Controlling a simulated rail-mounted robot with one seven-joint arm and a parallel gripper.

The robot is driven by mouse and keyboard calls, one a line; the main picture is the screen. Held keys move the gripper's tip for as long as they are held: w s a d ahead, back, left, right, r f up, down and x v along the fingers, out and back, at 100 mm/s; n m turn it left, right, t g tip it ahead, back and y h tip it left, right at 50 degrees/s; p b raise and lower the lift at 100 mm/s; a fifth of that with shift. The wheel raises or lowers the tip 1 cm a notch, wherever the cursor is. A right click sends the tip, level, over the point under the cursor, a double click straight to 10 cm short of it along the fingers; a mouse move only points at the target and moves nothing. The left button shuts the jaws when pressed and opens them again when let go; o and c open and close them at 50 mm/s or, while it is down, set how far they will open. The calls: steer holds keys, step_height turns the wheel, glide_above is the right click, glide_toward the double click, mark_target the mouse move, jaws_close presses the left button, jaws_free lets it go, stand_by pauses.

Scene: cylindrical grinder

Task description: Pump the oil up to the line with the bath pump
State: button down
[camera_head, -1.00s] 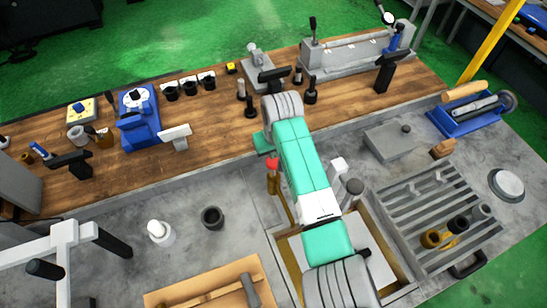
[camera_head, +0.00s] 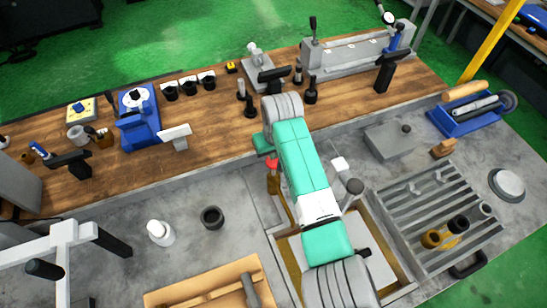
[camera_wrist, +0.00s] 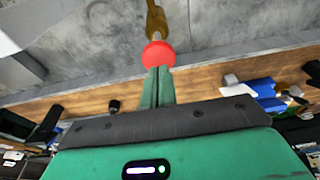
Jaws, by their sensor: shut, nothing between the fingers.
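The bath pump, as I take it, is the brass upright with a red knob (camera_head: 272,164), just left of my arm in the head view. Its red knob (camera_wrist: 158,54) and brass stem also show in the wrist view. My gripper (camera_wrist: 158,73) is shut and empty. Its green fingertips are right at the knob; I cannot tell whether they touch it. In the head view my arm hides most of the gripper and part of the pump. A recessed bath (camera_head: 283,258) with a yellow-brown edge lies beneath my arm. I cannot make out the oil line.
A slatted grate (camera_head: 400,222) with brass and black parts lies to the right. A grey block with a knob (camera_head: 390,140) stands behind it. A white bottle (camera_head: 159,232) and a black cup (camera_head: 212,217) stand left. A wooden shelf (camera_head: 215,130) with tools runs behind.

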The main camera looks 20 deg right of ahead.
mark_target(274, 161)
steer(key=shift+f+b, duration=1.35)
steer(key=shift+f, duration=1.3)
steer(key=shift+r, duration=0.2)
steer(key=shift+r+p, duration=2.6)
steer(key=shift+r, duration=0.1)
steer(key=shift+f, duration=0.2)
